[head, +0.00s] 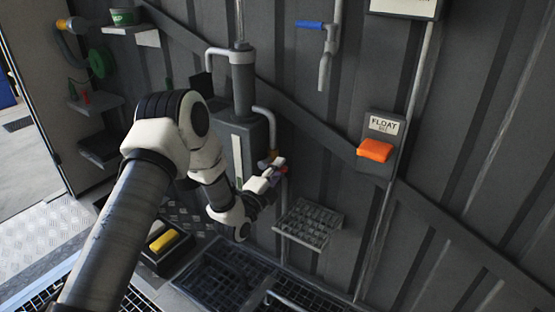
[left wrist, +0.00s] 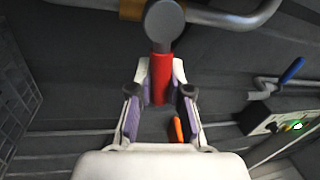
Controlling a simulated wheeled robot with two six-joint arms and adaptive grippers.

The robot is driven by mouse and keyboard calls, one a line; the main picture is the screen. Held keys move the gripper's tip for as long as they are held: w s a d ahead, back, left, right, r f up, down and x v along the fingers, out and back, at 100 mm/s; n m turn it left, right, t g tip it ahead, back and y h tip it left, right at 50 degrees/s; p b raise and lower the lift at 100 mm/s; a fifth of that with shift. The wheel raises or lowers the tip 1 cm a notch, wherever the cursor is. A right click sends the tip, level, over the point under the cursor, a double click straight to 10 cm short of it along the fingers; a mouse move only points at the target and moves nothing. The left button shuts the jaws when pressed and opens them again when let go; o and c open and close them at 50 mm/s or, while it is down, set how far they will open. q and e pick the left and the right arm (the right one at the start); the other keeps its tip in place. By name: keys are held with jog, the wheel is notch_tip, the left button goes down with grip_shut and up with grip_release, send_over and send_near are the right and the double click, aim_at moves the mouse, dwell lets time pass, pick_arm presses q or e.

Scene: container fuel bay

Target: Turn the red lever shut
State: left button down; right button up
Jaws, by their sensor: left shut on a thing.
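The red lever (left wrist: 161,72) hangs from a dark round pivot (left wrist: 164,22) in the left wrist view. My left gripper (left wrist: 160,88) has its purple-padded fingers around the lever, one on each side, and is shut on it. Only a small bit of the red lever (head: 285,169) shows there, and the fingers hide the rest. My right gripper is not in view.
A grated shelf (head: 308,223) juts from the wall just right of and below my left gripper. A blue-handled tap (head: 309,24) is higher up. An orange block (head: 375,150) sits under a FLOAT sign (head: 384,125). A yellow-topped box (head: 164,241) stands low left.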

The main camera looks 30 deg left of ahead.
pick_arm(q)
jog(key=shift+f+m+p, duration=0.35)
jog(key=shift+m+p, duration=0.05)
jog(key=shift+m, duration=0.7)
jog(key=shift+a, duration=0.1)
jog(key=c, duration=1.3)
grip_release()
jog(key=shift+c, duration=0.2)
jog(key=shift+s+f, duration=0.15)
jog(key=shift+s, duration=0.05)
jog(key=s+a+f, duration=0.1)
jog(key=s+f, duration=0.1)
jog(key=s, duration=0.9)
jog(key=shift+s, duration=0.2)
